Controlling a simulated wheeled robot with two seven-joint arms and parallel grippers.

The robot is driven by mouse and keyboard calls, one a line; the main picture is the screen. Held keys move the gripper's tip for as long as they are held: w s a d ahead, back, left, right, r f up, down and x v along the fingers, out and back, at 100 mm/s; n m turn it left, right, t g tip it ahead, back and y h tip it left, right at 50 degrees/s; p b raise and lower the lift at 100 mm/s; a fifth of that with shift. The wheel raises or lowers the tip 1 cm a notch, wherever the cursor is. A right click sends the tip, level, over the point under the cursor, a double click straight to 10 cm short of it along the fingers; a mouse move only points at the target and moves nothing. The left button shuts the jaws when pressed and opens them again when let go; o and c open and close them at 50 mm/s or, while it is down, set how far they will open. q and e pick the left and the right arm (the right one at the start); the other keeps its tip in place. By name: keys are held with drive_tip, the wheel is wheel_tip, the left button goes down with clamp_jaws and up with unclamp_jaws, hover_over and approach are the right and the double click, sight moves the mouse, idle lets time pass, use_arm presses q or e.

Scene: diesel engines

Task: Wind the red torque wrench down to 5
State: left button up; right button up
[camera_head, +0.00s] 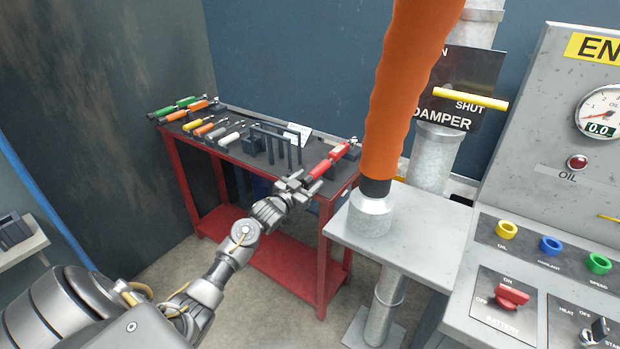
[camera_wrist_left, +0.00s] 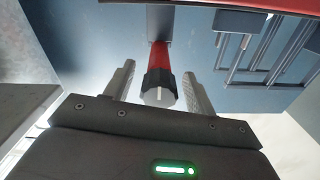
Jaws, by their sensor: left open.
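The red torque wrench (camera_head: 321,168) lies at the right front edge of the dark-topped tool bench (camera_head: 232,155). My left gripper (camera_head: 299,184) is at the near end of its handle, by the bench edge. In the left wrist view the wrench's red handle (camera_wrist_left: 160,55) ends in a dark knob (camera_wrist_left: 159,90) with a pale end face. The knob sits between the two open fingers of my left gripper (camera_wrist_left: 158,82), with gaps on both sides. Scale numbers are too small to read. My right gripper is out of view.
Green, orange and other tools (camera_head: 205,127) lie on the left of the bench. Dark upright frames (camera_head: 272,145) stand beside the wrench. An orange hose (camera_head: 395,100) hangs to the right, above a grey stand (camera_head: 420,250). A control panel (camera_head: 560,130) fills the right side.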

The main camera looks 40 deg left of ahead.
use_arm(q)
drive_tip(key=shift+w, duration=0.75)
drive_tip(key=shift+c, duration=0.4)
drive_tip(key=c, duration=0.9)
